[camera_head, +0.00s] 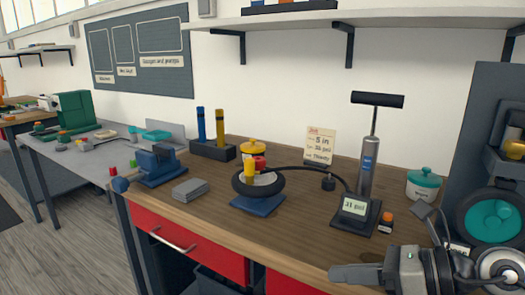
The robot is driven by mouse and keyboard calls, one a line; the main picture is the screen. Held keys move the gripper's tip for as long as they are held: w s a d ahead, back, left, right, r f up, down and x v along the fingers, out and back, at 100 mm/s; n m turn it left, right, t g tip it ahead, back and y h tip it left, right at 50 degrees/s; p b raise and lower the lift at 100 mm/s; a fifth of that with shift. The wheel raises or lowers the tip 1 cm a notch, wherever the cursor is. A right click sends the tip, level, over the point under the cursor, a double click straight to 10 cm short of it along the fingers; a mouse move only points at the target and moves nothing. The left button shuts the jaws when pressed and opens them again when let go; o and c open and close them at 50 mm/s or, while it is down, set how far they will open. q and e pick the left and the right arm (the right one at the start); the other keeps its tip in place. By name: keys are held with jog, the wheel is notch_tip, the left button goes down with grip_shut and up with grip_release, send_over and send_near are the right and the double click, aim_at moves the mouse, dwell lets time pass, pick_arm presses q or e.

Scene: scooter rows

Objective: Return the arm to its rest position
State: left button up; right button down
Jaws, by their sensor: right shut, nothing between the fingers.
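My right gripper (342,273) is at the bottom right of the head view, over the front edge of the wooden workbench (300,228). Its fingers point left and are shut, with nothing seen between them. My right arm (495,268) comes in from the lower right corner. The gripper is apart from the pump and the gauge behind it. My left gripper and arm are not in view.
A black gauge (356,211) reading 31 psi and a pump (368,150) stand near the gripper. A small wheel (240,188) rests on a blue stand. A blue vise (157,167), grey block (190,189) and teal-lidded jar (422,184) are also on the bench. A dark panel rises right.

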jog(key=s+a+r+m+t+y, duration=0.25)
jog(key=m+t+y, duration=0.2)
jog(key=m, duration=0.55)
jog(key=w+d+f+m+t+h+p, duration=0.15)
jog(key=f+m+t+h, duration=0.35)
jog(key=m, duration=0.7)
jog(key=d+f+m+t+h, duration=0.25)
jog(key=f+m+h, duration=0.4)
jog(key=m, duration=0.45)
jog(key=s+f+m+g+h, duration=0.1)
jog(key=s+f+m+g, duration=0.2)
jog(key=s+f+m, duration=0.2)
jog(key=s+f+m+g+h, duration=0.1)
jog(key=s+f+m+g, duration=0.3)
jog(key=f, duration=0.6)
jog(key=shift+s+a+f+m, duration=0.15)
jog(key=shift+s+a+m, duration=0.3)
jog(key=shift+s, duration=0.35)
jog(key=shift+d, duration=0.1)
